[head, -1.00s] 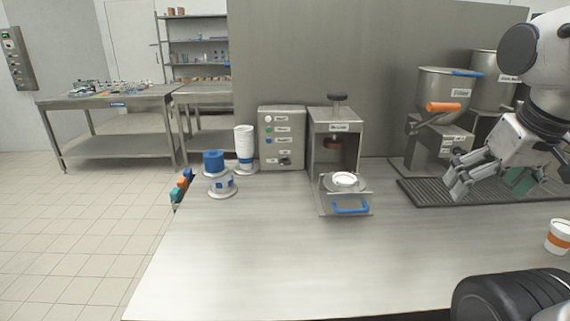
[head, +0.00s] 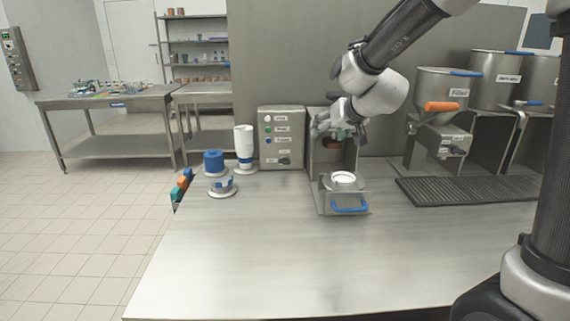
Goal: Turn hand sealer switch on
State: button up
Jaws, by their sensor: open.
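The hand sealer (head: 343,201) is a grey metal machine with a front drawer, a blue handle (head: 349,207) and a white ring (head: 343,177) on the drawer. To its left stands a grey control box (head: 283,112) with white, green and blue buttons and a dark switch (head: 284,161) low on its face. The small labels are too blurred to read. My gripper (head: 329,129) is open and empty. In the head view it is in front of the sealer's upper part, right of the control box, and hides the sealer's top. I cannot tell its exact distance from the box.
Left of the box stand a white bottle (head: 244,141), a blue stack (head: 213,160) and a small round holder (head: 222,187). Hoppers (head: 441,90) and a dark ribbed mat (head: 460,190) are at the right. The front of the table (head: 270,260) is clear.

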jog(key=w+a+f+t+h, duration=0.1)
jog(key=w+a+f+t, duration=0.1)
jog(key=w+a+f, duration=0.5)
jog(key=m+t+h, duration=0.1)
jog(key=h, duration=0.2)
send_near(285, 162)
jog(key=shift+w+f, duration=0.1)
jog(key=shift+t, duration=0.3)
jog(key=x, duration=0.7)
jog(key=shift+w+f, duration=0.25)
jog(key=shift+w, duration=0.1)
jog(key=c, duration=1)
